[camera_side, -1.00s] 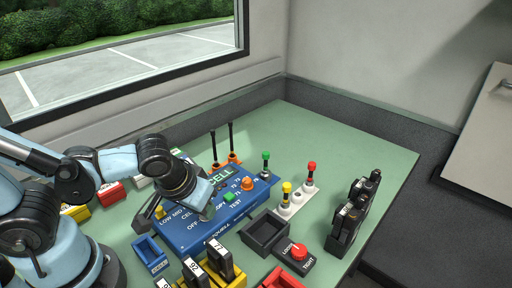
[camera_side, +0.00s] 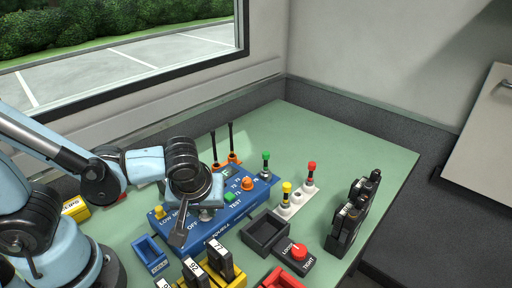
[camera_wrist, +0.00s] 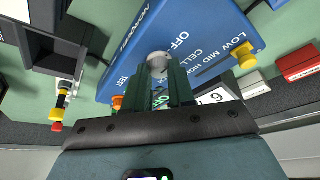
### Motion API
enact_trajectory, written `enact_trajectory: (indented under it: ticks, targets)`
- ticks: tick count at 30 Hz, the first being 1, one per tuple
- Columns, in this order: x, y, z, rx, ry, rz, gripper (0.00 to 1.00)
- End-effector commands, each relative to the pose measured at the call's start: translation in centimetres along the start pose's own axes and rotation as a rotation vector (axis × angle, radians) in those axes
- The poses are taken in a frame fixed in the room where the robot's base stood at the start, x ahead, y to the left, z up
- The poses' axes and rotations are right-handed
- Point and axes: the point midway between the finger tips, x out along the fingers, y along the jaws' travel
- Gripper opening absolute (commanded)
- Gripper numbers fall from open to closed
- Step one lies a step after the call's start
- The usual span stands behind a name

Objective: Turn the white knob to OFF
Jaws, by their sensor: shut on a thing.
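The blue panel box (camera_side: 236,214) sits on the green table, with printed labels including OFF, CELL, TEST and LOW MID. The white knob (camera_side: 207,214) is on its top face, partly covered by my gripper (camera_side: 197,216). In the wrist view the pale round knob (camera_wrist: 158,60) shows between the tips of my gripper's dark fingers (camera_wrist: 159,78), near the OFF label. The fingers are shut on the knob. I cannot tell which label the knob's mark points to.
A yellow button (camera_side: 160,212), a green button (camera_side: 229,197) and an orange button (camera_side: 248,184) stand on the box. A black tray (camera_side: 265,232) and a red LOOSE/TIGHT knob (camera_side: 299,250) are to the right. Numbered black blocks (camera_side: 218,262) stand in front.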

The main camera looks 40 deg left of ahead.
Motion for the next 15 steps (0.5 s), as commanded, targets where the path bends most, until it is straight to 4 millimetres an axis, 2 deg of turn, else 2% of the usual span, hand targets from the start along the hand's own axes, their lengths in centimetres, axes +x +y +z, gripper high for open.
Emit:
enact_trajectory:
  ticks: [9,10,15]
  targets:
    - [0.01,-0.01,0.09,-0.001,-0.004,0.000,0.00]
    - [0.01,0.00,0.09,-0.001,-0.004,0.000,0.27]
    - [0.01,0.00,0.07,-0.001,-0.003,0.000,0.49]
